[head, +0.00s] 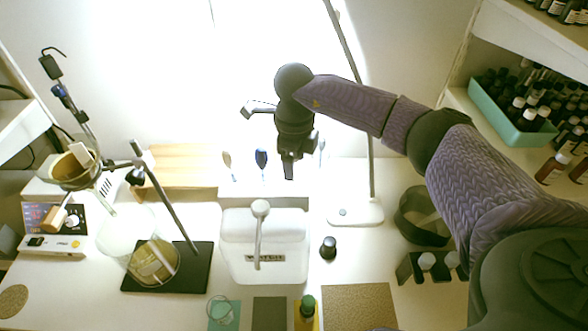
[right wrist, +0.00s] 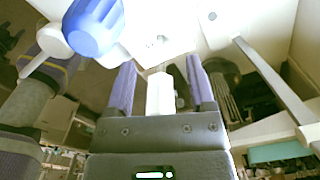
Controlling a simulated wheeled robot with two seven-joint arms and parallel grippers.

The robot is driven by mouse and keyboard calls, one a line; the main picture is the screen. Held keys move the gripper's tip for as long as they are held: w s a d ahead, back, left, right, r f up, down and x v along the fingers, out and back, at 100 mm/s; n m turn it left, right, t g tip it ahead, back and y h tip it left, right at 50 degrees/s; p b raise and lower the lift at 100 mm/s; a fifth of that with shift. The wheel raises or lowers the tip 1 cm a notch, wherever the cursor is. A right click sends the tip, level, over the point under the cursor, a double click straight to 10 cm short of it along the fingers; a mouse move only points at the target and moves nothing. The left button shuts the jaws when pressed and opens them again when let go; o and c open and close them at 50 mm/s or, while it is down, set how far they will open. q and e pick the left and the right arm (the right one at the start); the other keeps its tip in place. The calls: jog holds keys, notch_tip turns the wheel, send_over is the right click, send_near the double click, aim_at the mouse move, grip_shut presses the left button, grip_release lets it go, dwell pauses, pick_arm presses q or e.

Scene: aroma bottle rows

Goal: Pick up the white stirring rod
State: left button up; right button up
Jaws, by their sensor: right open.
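Upright rods with paddle-like heads stand along the back of the bench in the head view: a pale one (head: 227,160), a blue one (head: 262,160) and a slim white one (head: 321,150). I cannot tell for sure which pale one is the white stirring rod. My right gripper (head: 289,168) points down between the blue rod and the slim white one, open. In the right wrist view its two fingers (right wrist: 160,92) stand apart, with a white piece (right wrist: 160,93) showing between them, not visibly gripped. The blue head (right wrist: 95,25) and a white head (right wrist: 52,40) are to its left. My left gripper is out of view.
A white box (head: 285,250) with a white round-headed handle or rod (head: 261,210) on top stands in front. A lamp base (head: 356,212), a small dark bottle (head: 328,247) and a stand with a black base (head: 190,275) are nearby. A teal bottle crate (head: 480,95) is right.

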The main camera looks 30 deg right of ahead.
jog(key=shift+w, duration=0.1)
grip_shut()
jog(key=shift+r, duration=0.1)
notch_tip(320, 180, up, 10)
jog(key=shift+f+p, duration=0.1)
jog(key=shift+p, duration=0.25)
